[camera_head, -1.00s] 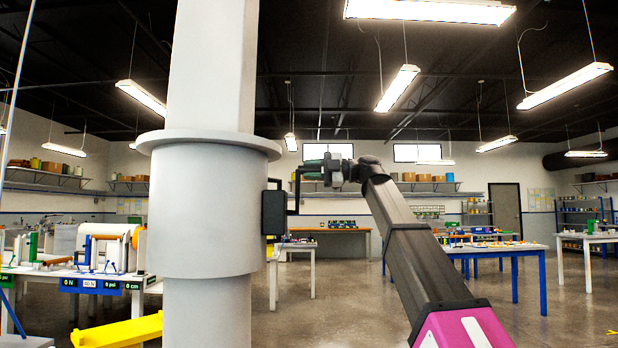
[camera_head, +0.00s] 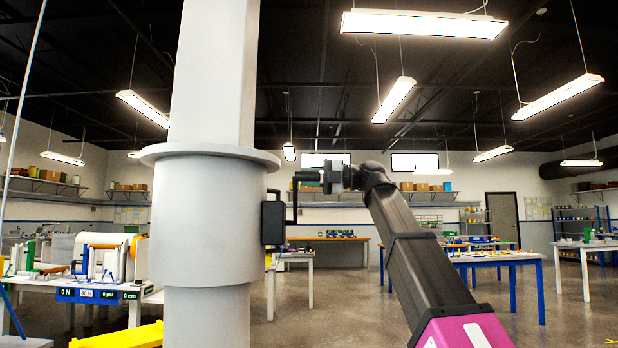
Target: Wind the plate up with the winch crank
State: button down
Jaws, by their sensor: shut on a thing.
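The winch shows as a black box (camera_head: 272,223) on the right side of a thick grey column. Its black crank (camera_head: 295,200) stands up from the box, with its handle end at the top. My gripper (camera_head: 318,176) reaches in from the right and is shut on the handle end of the crank. The fingers partly hide the handle. I cannot make out the plate in this view.
The grey column (camera_head: 208,220) with a flange fills the left middle. A yellow beam (camera_head: 115,336) lies low at its left. A table with blue readout signs (camera_head: 88,294) stands at left. Tables (camera_head: 490,257) stand behind my arm; open floor (camera_head: 350,310) lies between.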

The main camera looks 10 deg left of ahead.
jog(key=shift+s+d+f+n, duration=0.1)
jog(key=shift+s+f+n, duration=0.25)
jog(key=shift+s, duration=0.1)
jog(key=c, duration=0.8)
grip_release()
jog(key=shift+w, duration=0.1)
jog(key=shift+c, duration=0.2)
jog(key=shift+d, duration=0.1)
jog(key=shift+w+d, duration=0.15)
jog(key=shift+d, duration=0.1)
jog(key=v, duration=1)
